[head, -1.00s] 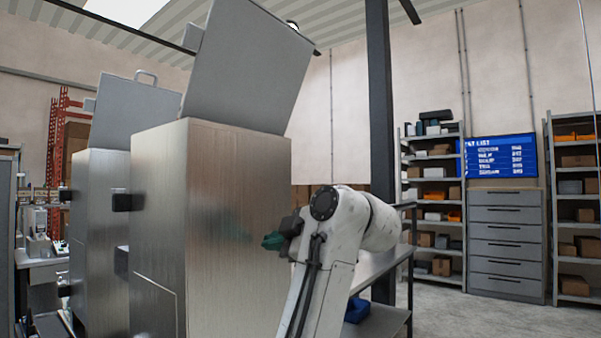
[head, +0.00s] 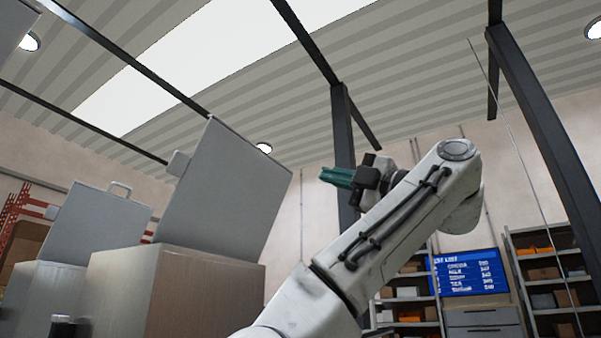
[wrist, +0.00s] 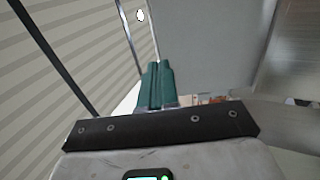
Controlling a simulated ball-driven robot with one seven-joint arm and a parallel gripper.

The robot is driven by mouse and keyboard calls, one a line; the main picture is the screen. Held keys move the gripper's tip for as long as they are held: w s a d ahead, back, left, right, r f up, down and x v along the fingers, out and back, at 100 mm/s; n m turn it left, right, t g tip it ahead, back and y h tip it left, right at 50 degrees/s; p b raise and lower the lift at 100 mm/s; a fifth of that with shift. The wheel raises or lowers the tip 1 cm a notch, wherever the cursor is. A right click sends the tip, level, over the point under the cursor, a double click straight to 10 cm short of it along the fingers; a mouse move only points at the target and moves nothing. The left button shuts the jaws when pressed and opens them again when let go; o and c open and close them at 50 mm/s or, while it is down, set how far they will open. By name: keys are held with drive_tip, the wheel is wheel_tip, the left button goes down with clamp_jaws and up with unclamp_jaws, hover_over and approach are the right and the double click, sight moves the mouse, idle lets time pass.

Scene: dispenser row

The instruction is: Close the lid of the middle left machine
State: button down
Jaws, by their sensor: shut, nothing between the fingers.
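Two brushed-metal machines show in the head view, both with lids raised. The nearer machine (head: 185,300) has its grey lid (head: 225,195) tilted up. The farther machine (head: 48,290) stands to its left, and its raised lid (head: 97,222) has a handle on top. I cannot tell which one is the middle left machine. My gripper (head: 337,177) has green fingers, shut and empty, pointing left. It is to the right of the nearer lid, apart from it, at about its height. In the wrist view the shut fingers (wrist: 157,85) show before a grey panel (wrist: 215,45), probably a lid.
A dark post (head: 343,130) rises behind my arm. Shelves with boxes (head: 545,270) and a blue screen (head: 467,272) stand at the back right. The space above the machines, up to the ceiling, looks open.

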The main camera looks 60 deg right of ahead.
sight(270, 164)
drive_tip(key=p+x, duration=0.5)
drive_tip(key=x, duration=0.7)
drive_tip(key=shift+w+r, duration=0.25)
drive_tip(key=shift+w, duration=0.05)
drive_tip(key=shift+w+p, duration=0.3)
drive_tip(key=shift+w, duration=0.1)
drive_tip(key=shift+r, duration=0.1)
